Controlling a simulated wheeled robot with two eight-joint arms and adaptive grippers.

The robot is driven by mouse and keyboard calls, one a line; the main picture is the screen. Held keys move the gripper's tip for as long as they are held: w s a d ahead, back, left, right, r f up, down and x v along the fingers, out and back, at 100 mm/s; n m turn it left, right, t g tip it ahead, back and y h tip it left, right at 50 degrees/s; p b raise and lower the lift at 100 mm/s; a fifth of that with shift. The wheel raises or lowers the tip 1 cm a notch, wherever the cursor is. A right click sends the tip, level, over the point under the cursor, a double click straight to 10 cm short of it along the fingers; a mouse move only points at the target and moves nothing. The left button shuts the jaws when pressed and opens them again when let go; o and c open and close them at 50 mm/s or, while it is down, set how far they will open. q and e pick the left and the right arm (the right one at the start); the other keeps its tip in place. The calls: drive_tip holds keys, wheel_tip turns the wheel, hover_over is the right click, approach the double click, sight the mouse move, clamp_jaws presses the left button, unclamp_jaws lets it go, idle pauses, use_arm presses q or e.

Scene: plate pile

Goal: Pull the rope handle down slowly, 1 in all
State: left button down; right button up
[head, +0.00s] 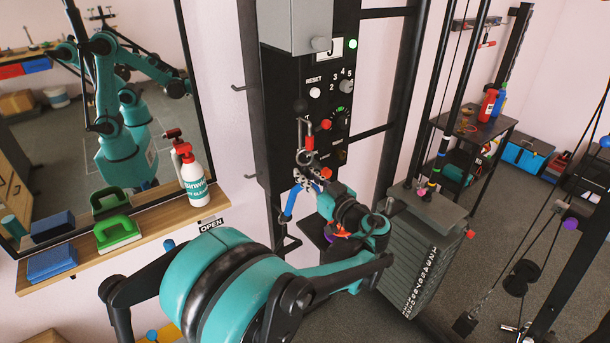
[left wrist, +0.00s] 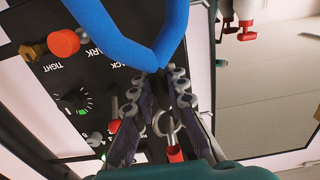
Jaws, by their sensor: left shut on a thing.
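The blue rope handle (left wrist: 160,45) hangs as a V in the left wrist view, its lower end between my left fingertips (left wrist: 160,82). In the head view, a short blue length of the handle (head: 290,203) shows beside my left gripper (head: 308,180). The gripper is shut on the handle, in front of the black control column (head: 284,130). A metal ring and a red-ended clip show between the fingers in the left wrist view. My arm and gripper hide part of the handle. My right gripper is not in view.
The column carries knobs and a green light (head: 352,44). A weight stack (head: 425,250) stands to the right.

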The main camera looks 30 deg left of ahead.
use_arm(q)
wheel_tip(320, 180, down, 2)
drive_tip(key=shift+f+b, duration=0.1)
drive_tip(key=shift+b, duration=0.55)
drive_tip(key=shift+f, duration=0.65)
drive_tip(key=shift+r+p, duration=0.75)
drive_tip(key=shift+r, duration=0.5)
drive_tip(key=shift+r+p, duration=0.95)
drive_tip(key=shift+r, duration=0.25)
